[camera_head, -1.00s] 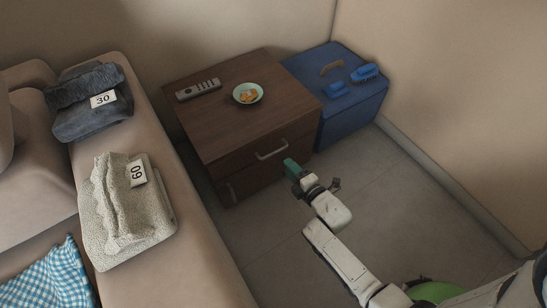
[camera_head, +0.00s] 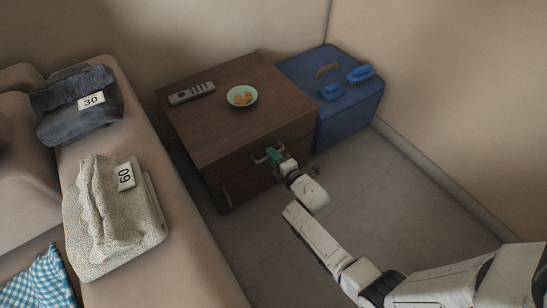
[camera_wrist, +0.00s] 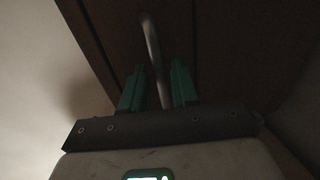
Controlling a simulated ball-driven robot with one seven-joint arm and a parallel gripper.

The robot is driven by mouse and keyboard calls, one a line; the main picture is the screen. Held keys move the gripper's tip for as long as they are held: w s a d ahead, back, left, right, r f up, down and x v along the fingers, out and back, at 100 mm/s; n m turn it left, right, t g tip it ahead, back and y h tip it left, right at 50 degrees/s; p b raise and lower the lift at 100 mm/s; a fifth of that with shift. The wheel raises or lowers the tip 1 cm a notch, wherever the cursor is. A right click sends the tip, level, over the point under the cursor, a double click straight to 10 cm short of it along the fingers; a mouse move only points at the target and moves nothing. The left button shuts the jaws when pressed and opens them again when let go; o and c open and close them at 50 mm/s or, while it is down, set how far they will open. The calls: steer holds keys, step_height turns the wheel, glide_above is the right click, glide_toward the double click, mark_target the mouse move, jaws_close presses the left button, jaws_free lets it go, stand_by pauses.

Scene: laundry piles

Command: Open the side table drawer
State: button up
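The brown wooden side table (camera_head: 215,128) stands against the wall, with its drawers facing the lower right. The upper drawer carries a metal bar handle (camera_head: 262,158), which also shows in the wrist view (camera_wrist: 152,50). The drawer front looks flush with the cabinet. My gripper (camera_head: 275,156) is at the upper drawer's handle. In the wrist view its two green fingers (camera_wrist: 158,88) are apart, with the handle bar running between them. A gap shows beside the bar, so the fingers are not closed on it.
A remote (camera_head: 192,93) and a bowl with orange food (camera_head: 242,96) rest on the table top. A blue box (camera_head: 350,112) with brushes stands to the right. The sofa with folded towels (camera_head: 112,220) lies close on the left. The floor in front is clear.

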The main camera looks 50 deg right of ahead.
jaws_close()
stand_by(0.4)
steer(key=f+p+v, duration=0.1)
steer(key=f+v, duration=0.2)
steer(key=v, duration=1.1)
steer(key=s+f+p+v, duration=0.1)
steer(key=f+p+v, duration=0.1)
steer(key=v, duration=1.2)
steer(key=shift+s+a+f, duration=0.3)
steer(key=shift+a+f, duration=0.05)
steer(key=shift+f, duration=0.15)
steer(key=shift+o, duration=1)
jaws_free()
